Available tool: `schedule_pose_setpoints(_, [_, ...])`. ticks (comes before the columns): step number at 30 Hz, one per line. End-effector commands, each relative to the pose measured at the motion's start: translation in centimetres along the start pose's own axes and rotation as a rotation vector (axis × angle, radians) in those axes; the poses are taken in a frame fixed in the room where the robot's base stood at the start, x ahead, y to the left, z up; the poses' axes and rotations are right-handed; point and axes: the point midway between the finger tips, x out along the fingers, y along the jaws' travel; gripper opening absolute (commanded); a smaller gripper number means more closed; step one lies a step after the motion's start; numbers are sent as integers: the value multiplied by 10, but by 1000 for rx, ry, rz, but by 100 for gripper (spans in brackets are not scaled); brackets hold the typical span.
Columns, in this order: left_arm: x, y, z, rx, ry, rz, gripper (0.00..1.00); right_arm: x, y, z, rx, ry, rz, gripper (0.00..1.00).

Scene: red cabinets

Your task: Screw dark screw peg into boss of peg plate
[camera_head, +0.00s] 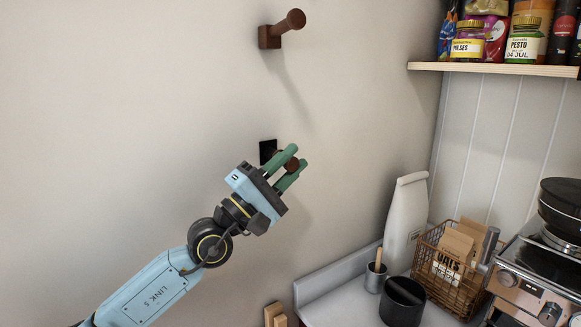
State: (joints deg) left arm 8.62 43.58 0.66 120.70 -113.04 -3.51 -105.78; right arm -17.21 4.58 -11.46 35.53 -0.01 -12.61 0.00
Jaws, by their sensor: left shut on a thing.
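A dark square peg plate (267,149) is fixed to the pale wall near the middle of the view. My left gripper (297,157) reaches in front of it from the lower left. Its green fingers are shut on the dark screw peg (292,165), whose round brown head shows between them. The peg's head stands just to the right of the plate in the picture. The boss and the peg's inner end are hidden behind the fingers, so I cannot tell whether the thread is engaged. My right gripper is not in view.
A brown wooden peg on a square base (284,27) sticks out of the wall above. A counter at the lower right holds a white bag (405,225), a wire basket (447,278), a black cup (402,303) and a coffee machine (535,280). A shelf (490,68) with jars hangs above.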

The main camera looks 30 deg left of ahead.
Motion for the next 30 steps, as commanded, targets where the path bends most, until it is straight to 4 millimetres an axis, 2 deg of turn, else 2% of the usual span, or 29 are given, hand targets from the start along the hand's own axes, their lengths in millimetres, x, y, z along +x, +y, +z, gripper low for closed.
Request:
schedule_pose_setpoints(17, [0,0,-7,1,1,1,4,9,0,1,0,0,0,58])
schedule_pose_setpoints(30, [1,2,-8,2,3,-11,4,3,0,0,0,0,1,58])
